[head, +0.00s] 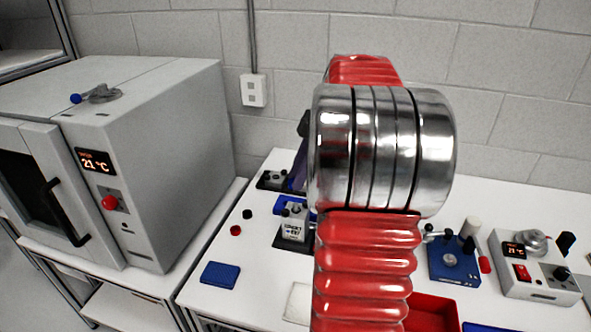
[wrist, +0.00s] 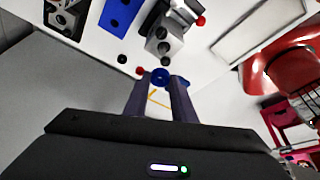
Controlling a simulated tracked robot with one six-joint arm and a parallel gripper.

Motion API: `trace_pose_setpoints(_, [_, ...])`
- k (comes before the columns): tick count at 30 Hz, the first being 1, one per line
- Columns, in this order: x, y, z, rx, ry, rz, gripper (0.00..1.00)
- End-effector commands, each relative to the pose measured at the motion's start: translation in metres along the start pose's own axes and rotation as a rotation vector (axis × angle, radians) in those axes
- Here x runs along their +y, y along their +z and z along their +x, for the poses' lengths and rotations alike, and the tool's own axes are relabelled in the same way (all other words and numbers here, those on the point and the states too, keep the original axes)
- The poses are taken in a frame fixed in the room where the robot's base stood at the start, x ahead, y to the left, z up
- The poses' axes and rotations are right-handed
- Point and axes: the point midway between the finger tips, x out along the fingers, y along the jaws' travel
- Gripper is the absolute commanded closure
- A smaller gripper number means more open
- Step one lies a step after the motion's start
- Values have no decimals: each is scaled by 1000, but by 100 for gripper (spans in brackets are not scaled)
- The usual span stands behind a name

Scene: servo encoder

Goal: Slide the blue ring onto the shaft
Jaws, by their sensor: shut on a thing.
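The blue ring (wrist: 160,76) is between the tips of my gripper (wrist: 162,82) in the wrist view, and the fingers are shut on it. A small grey box-shaped unit (wrist: 168,45) with dark round parts and a red knob stands beyond the ring, apart from it. The same unit (head: 295,224) shows in the head view on a black base, partly hidden by my arm. I cannot tell clearly which part of it is the shaft. In the head view my arm hides the ring and most of the gripper; only a dark piece of the gripper (head: 301,150) shows.
A red cap (head: 235,230), a black cap (head: 247,214) and a blue pad (head: 220,275) lie on the white table. A large oven (head: 165,150) stands left. A blue fixture (head: 452,264), a control box (head: 535,270) and a red tray (head: 432,315) are right.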

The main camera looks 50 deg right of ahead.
Motion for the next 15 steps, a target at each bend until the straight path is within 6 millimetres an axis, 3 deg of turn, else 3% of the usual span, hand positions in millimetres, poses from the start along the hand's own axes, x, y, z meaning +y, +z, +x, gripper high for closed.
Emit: trace_pose_setpoints(15, [-3,9,-3,0,-4,-10,98])
